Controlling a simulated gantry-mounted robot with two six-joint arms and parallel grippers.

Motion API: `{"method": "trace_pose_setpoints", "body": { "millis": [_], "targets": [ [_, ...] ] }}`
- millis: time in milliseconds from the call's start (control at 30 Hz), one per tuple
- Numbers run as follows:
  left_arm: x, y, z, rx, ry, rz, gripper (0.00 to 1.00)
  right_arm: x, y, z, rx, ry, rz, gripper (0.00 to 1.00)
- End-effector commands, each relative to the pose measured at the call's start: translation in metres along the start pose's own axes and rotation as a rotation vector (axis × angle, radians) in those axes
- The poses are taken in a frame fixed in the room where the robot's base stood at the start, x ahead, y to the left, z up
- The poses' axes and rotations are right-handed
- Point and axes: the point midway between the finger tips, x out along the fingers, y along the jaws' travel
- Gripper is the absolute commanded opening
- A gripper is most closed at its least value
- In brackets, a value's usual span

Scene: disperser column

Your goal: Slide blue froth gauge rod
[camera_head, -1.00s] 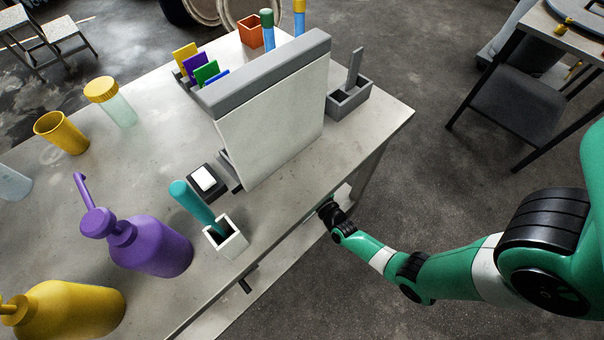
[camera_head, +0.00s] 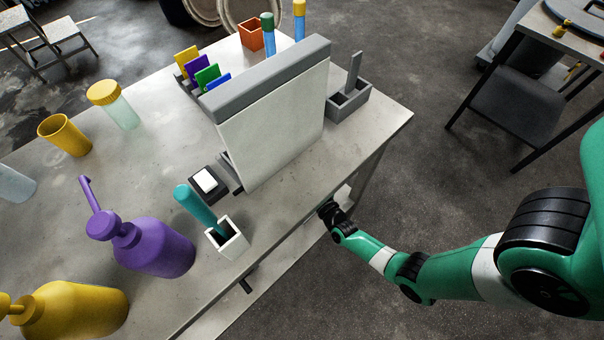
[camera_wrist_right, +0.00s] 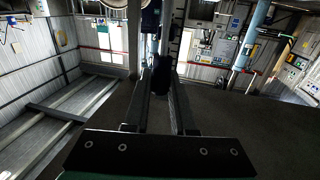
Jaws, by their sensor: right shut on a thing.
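My right gripper (camera_head: 328,206) is low at the front edge of the grey table, with its arm reaching in from the right. In the right wrist view its two fingers (camera_wrist_right: 161,68) are shut on a small dark piece (camera_wrist_right: 162,78); what that piece belongs to is unclear. Dark blue parts (camera_wrist_right: 151,18) show just beyond the fingertips. I cannot tell for certain which thing is the froth gauge rod. Two upright blue rods stand at the table's back, one with a green top (camera_head: 268,28) and one with a yellow top (camera_head: 299,20). My left gripper is not in view.
A white panel (camera_head: 275,125) stands on the table (camera_head: 130,170). A white holder with a teal handle (camera_head: 200,206), a purple pump bottle (camera_head: 155,248) and a yellow bottle (camera_head: 75,308) are left of my right gripper.

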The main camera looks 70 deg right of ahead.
Motion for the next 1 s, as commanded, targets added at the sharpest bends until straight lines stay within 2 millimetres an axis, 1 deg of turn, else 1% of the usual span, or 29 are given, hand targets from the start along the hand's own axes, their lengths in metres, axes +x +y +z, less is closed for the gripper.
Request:
{"method": "trace_pose_setpoints", "body": {
  "millis": [33, 200, 333, 433, 767, 800, 933, 1000],
  "targets": [
    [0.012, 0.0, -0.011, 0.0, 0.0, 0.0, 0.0, 0.0, 0.0, -0.017, 0.0, 0.001, 0.0, 0.0],
    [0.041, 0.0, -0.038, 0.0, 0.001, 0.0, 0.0, 0.0, 0.0, -0.059, 0.0, 0.002, 0.0, 0.0],
    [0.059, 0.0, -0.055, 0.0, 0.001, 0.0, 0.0, 0.0, 0.0, -0.085, 0.0, 0.001, 0.0, 0.0],
    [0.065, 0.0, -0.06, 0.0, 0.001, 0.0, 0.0, 0.0, 0.0, -0.093, 0.0, 0.0, 0.0, 0.0],
    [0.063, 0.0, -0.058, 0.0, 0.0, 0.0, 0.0, 0.001, 0.0, -0.094, 0.0, 0.009, 0.001, 0.0],
    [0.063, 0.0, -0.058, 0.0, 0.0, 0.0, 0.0, 0.001, 0.0, -0.094, 0.0, 0.01, 0.001, 0.31],
    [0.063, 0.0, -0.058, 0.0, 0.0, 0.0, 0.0, 0.001, 0.0, -0.093, 0.0, 0.007, 0.001, 0.55],
    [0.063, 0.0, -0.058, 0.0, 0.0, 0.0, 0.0, 0.001, 0.0, -0.092, 0.0, 0.005, 0.001, 0.55]
  ]
}}
